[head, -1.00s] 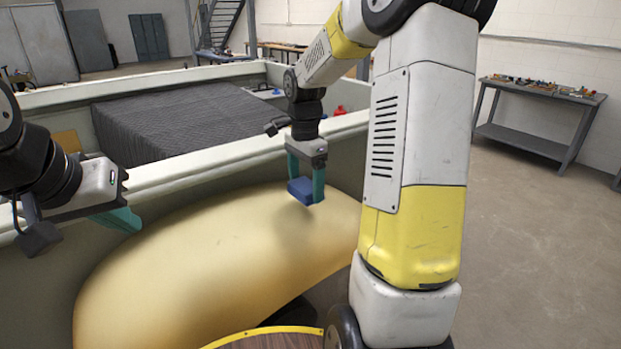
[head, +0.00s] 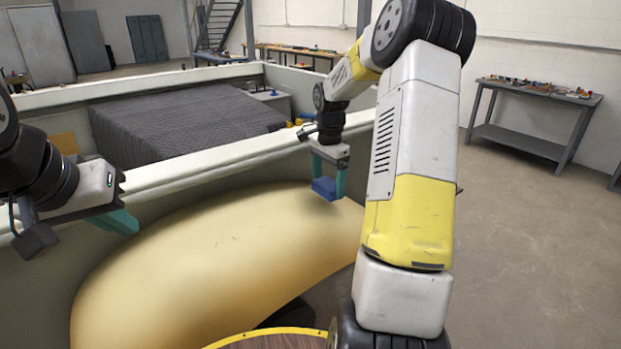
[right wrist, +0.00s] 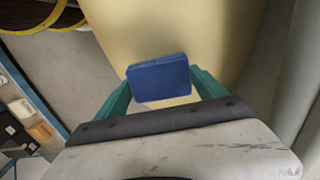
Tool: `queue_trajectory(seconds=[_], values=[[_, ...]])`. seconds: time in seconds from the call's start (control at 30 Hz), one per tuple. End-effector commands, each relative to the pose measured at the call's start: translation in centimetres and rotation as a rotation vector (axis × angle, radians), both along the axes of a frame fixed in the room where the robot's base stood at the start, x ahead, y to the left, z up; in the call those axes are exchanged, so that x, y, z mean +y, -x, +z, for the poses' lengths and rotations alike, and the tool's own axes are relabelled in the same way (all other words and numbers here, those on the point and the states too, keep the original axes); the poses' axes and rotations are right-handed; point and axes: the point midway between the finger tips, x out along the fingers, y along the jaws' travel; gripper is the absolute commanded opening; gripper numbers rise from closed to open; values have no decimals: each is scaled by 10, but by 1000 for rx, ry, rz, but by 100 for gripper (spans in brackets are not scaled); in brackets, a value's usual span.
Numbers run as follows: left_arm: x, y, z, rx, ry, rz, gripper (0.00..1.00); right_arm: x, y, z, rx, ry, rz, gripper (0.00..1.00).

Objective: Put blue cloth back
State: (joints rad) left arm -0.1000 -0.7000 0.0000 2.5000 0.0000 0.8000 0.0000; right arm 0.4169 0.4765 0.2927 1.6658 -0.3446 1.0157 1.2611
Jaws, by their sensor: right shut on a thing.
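The blue cloth (head: 323,189) is a small folded block in the head view. It also shows in the right wrist view (right wrist: 160,79), between the teal fingers. My right gripper (head: 326,186) is shut on it and holds it in the air beside the right part of the yellow shell's curved surface. My left gripper (head: 122,220) is at the left, near the pale rim, far from the cloth. Only part of its teal finger shows, so its opening cannot be judged.
A large yellow curved shell (head: 190,260) fills the lower middle. Behind it runs a pale rimmed wall (head: 200,165) around a dark ribbed block (head: 180,125). A grey workbench (head: 530,145) with small items stands at the right wall. The floor at right (head: 540,260) is clear.

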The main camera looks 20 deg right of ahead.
Motion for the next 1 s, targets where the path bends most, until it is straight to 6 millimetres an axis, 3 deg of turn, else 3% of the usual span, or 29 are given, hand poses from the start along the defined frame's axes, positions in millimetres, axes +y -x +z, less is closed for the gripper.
queue_trajectory(seconds=[0.07, 0.1, 0.17, 0.53, 1.0], values=[[0, 0, 0, 0, 0, 0, 0, 0, 0, -1, 1, -1, 0, 49], [0, 0, 0, 0, 0, 0, 0, 0, 0, -1, 2, 0, 0, 87], [0, 0, 0, 0, 0, 0, 0, 0, 0, -1, 1, -1, 0, 99], [0, 0, 0, 0, 0, 0, 0, 0, 0, 9, -1, 0, 0, 100], [0, 0, 0, 0, 0, 0, 0, 1, 0, 100, -1, 0, 0, 100]])
